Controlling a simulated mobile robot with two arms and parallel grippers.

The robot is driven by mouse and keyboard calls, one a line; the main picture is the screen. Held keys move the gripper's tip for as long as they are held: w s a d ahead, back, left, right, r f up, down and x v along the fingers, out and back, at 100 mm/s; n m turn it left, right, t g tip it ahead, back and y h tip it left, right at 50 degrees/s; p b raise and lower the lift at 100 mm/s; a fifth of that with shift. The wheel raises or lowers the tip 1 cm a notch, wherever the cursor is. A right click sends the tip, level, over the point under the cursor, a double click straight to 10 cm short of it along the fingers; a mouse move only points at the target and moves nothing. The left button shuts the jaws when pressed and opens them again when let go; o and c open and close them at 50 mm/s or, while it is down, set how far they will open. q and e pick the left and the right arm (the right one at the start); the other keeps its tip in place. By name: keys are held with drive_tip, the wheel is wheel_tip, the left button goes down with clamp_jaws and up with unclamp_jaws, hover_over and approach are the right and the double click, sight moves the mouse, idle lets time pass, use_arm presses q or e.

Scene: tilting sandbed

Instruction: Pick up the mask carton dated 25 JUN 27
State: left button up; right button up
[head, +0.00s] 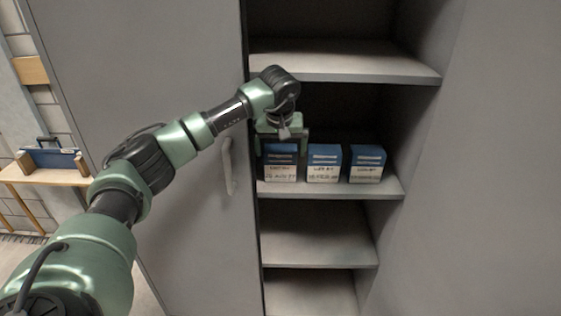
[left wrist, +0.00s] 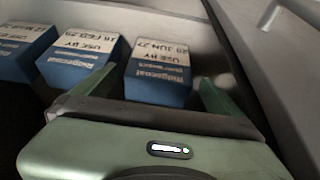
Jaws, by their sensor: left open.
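Three blue-and-white cartons stand in a row on a cabinet shelf. The left carton (head: 281,166) in the head view is the right one in the left wrist view (left wrist: 158,72); its upside-down label there reads "USE BY" and a JUN 27 date, the day blurred. The middle carton (head: 324,164) also shows in the left wrist view (left wrist: 80,60), with a FEB date. The third carton (head: 367,164) is partly cut off in the left wrist view (left wrist: 24,52). My left gripper (head: 281,143) is open, its fingers on either side of the JUN 27 carton's near end. My right gripper is out of view.
The shelf board (head: 330,191) carries the cartons; another shelf (head: 345,62) is close above my gripper. Lower shelves are empty. A grey door with a handle (head: 229,167) is to the left. A side table (head: 45,175) stands farther left.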

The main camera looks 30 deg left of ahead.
sight(280, 151)
use_arm(q)
drive_tip(key=shift+w+a, duration=0.4)
drive_tip(key=shift+w, duration=0.15)
drive_tip(key=x, duration=0.5)
drive_tip(key=shift+f+p, duration=0.1)
drive_tip(key=shift+p, duration=0.3)
drive_tip(key=c, duration=1.3)
